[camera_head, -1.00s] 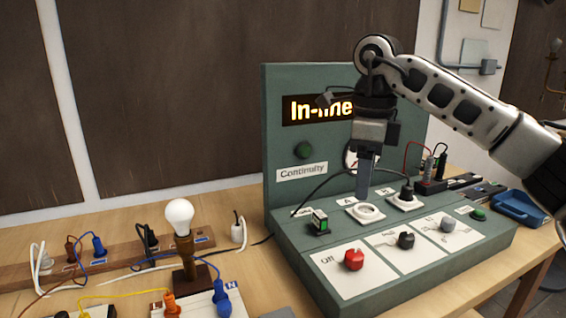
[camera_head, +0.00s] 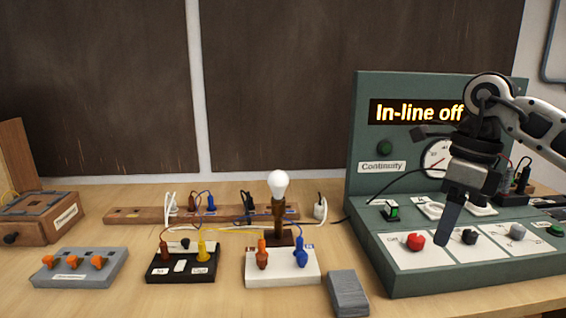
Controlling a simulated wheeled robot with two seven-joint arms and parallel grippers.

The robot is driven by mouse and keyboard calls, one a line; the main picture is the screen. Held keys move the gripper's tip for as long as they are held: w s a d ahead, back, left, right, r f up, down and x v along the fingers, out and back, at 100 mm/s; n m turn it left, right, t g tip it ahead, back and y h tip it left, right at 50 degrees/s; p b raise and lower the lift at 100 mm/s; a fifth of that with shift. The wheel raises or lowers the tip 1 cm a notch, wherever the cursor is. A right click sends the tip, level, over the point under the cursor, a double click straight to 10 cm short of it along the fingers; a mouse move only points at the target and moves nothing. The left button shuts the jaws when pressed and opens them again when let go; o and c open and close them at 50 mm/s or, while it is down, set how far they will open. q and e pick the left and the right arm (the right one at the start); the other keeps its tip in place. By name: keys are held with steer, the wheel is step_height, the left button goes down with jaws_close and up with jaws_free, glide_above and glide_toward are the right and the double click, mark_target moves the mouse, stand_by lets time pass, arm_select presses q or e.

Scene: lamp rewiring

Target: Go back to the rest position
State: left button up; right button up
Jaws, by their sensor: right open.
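My right gripper (camera_head: 450,222) is in front of the green test panel (camera_head: 362,125), pointing down over its sloped front between the red knob (camera_head: 415,242) and the black knob (camera_head: 469,237). It is seen side-on, so one finger covers the other; it is open and I see nothing held in it. My right arm (camera_head: 540,122) comes in from the right edge. My left gripper is not in view. The panel display reads "In-line off". The lamp with its white bulb (camera_head: 278,185) stands upright on the table, left of the panel.
A white block (camera_head: 258,279) with plugs, a black block (camera_head: 163,275) and a grey block with orange knobs (camera_head: 60,280) stand along the front. A loose grey block (camera_head: 347,293) lies by the panel. A wooden box (camera_head: 38,232) is at the left. Cables run behind the lamp.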

steer(key=s+a+f+m+y, duration=0.2)
steer(key=a+y, duration=0.4)
steer(key=a, duration=0.3)
steer(key=s+a+f+m+y, duration=0.25)
steer(key=a+y, duration=0.35)
steer(key=a, duration=0.3)
steer(key=s+a+f+m+y, duration=0.25)
steer(key=a+y, duration=0.35)
steer(key=a, duration=0.3)
steer(key=d+f+m+t+h, duration=0.55)
steer(key=f+m+t, duration=0.2)
steer(key=m, duration=0.65)
steer(key=d+f+m+t+h, duration=0.4)
steer(key=f+m+t+h, duration=0.4)
steer(key=m, duration=0.7)
steer(key=s+d+f+m+g+h, duration=0.1)
steer(key=s+d+f+m+g, duration=0.1)
steer(key=s+f, duration=0.4)
steer(key=s+d+f+m+g+h, duration=0.2)
steer(key=s+d+f+m+g, duration=0.1)
steer(key=f, duration=0.5)
steer(key=s+d+m, duration=0.1)
steer(key=s+m, duration=0.1)
steer(key=s, duration=0.1)
steer(key=shift+d+f+m, duration=0.2)
steer(key=shift+d+m, duration=0.05)
steer(key=shift+m, duration=0.15)
